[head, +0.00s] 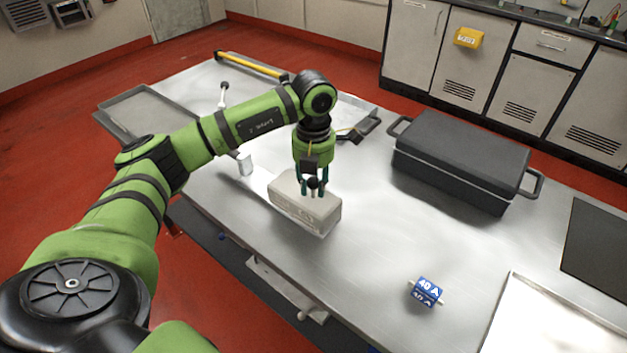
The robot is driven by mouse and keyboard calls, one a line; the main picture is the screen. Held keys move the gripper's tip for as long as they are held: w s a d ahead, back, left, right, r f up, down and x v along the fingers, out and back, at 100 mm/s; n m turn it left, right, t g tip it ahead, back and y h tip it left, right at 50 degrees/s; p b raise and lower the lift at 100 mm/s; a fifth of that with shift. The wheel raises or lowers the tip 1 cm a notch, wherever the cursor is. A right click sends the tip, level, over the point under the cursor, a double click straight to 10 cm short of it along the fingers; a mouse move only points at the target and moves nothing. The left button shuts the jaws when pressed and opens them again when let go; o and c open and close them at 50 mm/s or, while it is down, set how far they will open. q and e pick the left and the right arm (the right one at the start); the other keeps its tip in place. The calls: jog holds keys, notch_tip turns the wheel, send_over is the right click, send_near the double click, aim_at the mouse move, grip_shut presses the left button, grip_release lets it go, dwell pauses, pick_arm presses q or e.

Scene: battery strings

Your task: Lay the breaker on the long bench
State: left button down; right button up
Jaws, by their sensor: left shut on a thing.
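A pale grey, box-shaped block (296,211) is under my left gripper (314,188), over the front part of the long steel bench (375,240). It looks like the breaker, with faint markings on its front face. My left gripper points down with its teal fingers at the block's top, shut on a dark knob-like part there. I cannot tell whether the block's underside touches the bench or hangs just above it. My right gripper is not in view.
A black lidded case (460,160) with side handles stands at the back right. A blue 40 A piece (426,291) lies near the front right, by a pale tray (550,320). A grey tray (150,115) is at the far left. Bench right of the block is clear.

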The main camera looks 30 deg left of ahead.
pick_arm(q)
jog(key=shift+f, duration=0.2)
jog(key=c, duration=1)
grip_release()
jog(key=shift+o, duration=0.2)
jog(key=shift+d, duration=0.1)
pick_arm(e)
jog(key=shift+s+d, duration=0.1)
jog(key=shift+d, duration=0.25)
pick_arm(q)
notch_tip(320, 180, up, 11)
jog(key=shift+r+b, duration=0.1)
jog(key=shift+b, duration=0.65)
jog(key=shift+r, duration=0.4)
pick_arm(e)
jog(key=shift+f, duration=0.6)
